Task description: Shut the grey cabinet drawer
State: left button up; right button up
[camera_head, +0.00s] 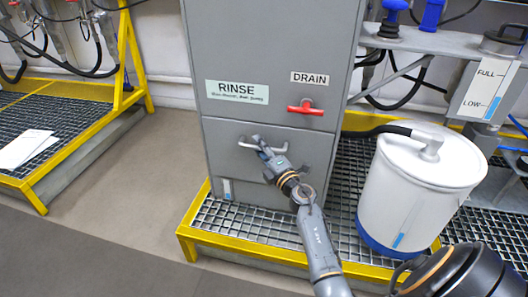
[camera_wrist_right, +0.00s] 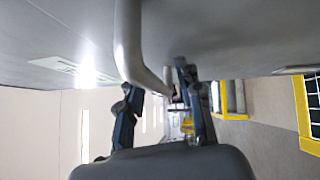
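The grey cabinet (camera_head: 285,50) stands upright in the middle of the head view. Its drawer front (camera_head: 225,165) is below the RINSE label and looks about flush with the panel above; I cannot make out a clear gap. A curved metal handle (camera_head: 247,143) is on the drawer front. My right gripper (camera_head: 263,146) is at the handle's right part. In the wrist view the handle (camera_wrist_right: 130,45) comes down between the two spread fingers of my right gripper (camera_wrist_right: 157,100), close to the right-hand finger. I see no firm grip on it. My left gripper is not in view.
A red DRAIN valve handle (camera_head: 306,107) is above the drawer. A white drum (camera_head: 420,190) with a hose stands right of the cabinet on the yellow-edged grating (camera_head: 255,222). Open floor (camera_head: 120,190) lies left of the cabinet.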

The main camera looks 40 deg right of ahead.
jog(key=s+f, duration=0.1)
jog(key=s, duration=1)
jog(key=shift+s+a+f, duration=0.25)
jog(key=shift+s+a, duration=0.15)
